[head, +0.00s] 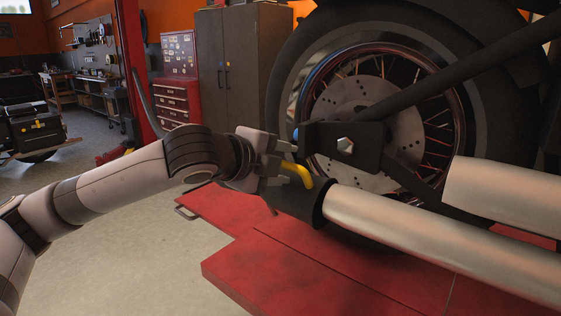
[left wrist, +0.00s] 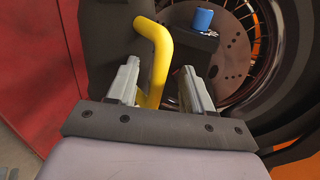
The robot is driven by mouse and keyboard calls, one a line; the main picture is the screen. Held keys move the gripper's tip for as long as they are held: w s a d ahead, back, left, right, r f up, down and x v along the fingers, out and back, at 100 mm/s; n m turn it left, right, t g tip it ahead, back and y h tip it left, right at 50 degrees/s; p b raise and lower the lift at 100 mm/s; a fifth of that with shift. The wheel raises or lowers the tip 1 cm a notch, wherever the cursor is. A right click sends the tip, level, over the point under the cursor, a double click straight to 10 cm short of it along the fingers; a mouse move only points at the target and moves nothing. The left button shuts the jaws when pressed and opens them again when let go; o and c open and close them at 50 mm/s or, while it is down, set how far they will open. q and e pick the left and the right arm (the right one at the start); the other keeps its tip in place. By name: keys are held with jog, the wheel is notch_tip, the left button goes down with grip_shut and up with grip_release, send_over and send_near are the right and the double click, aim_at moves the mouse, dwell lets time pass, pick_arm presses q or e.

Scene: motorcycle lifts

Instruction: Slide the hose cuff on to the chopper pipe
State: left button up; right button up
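The hose cuff (head: 290,199) is black, with a curved yellow handle (head: 302,176). Its flared rim meets the near end of the lower chrome chopper pipe (head: 430,235) in the head view. I cannot tell how far the cuff overlaps the pipe. My left gripper (head: 287,160) is at the handle. In the left wrist view the yellow handle (left wrist: 160,50) passes between the two fingers of my left gripper (left wrist: 160,75), with gaps visible beside it, so the fingers look open around it. The black cuff (left wrist: 105,35) lies beyond them. My right gripper is not in view.
The rear wheel (head: 375,125) and a dark axle bracket (head: 345,142) stand close behind the cuff. A second chrome pipe (head: 505,198) lies above the first. The red lift (head: 290,275) is below. Open floor (head: 150,260) lies left; a red tool chest (head: 178,80) stands behind.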

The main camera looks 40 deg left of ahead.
pick_arm(q)
jog(key=v, duration=0.7)
jog(key=shift+r, duration=0.1)
jog(key=s+d+f+n+g+h, duration=0.1)
jog(key=d+f+n+g, duration=0.3)
jog(key=f, duration=0.7)
jog(key=s+d+f+n+h, duration=0.1)
jog(key=s+d+f+n, duration=0.1)
jog(key=d+f, duration=0.65)
jog(key=s+a+f+n+g+y, duration=0.35)
jog(key=s+f+n+g, duration=0.25)
jog(key=s+f+n, duration=0.85)
notch_tip(320, 180, down, 9)
jog(key=w+d+m+t+h+p, duration=0.2)
jog(key=w+m+t+p, duration=0.1)
jog(key=t, duration=0.3)
jog(key=shift+d+m+t+h+p, duration=0.3)
jog(key=shift+m+t+h+p, duration=0.1)
jog(key=shift+m+p, duration=0.25)
jog(key=shift+w, duration=0.1)
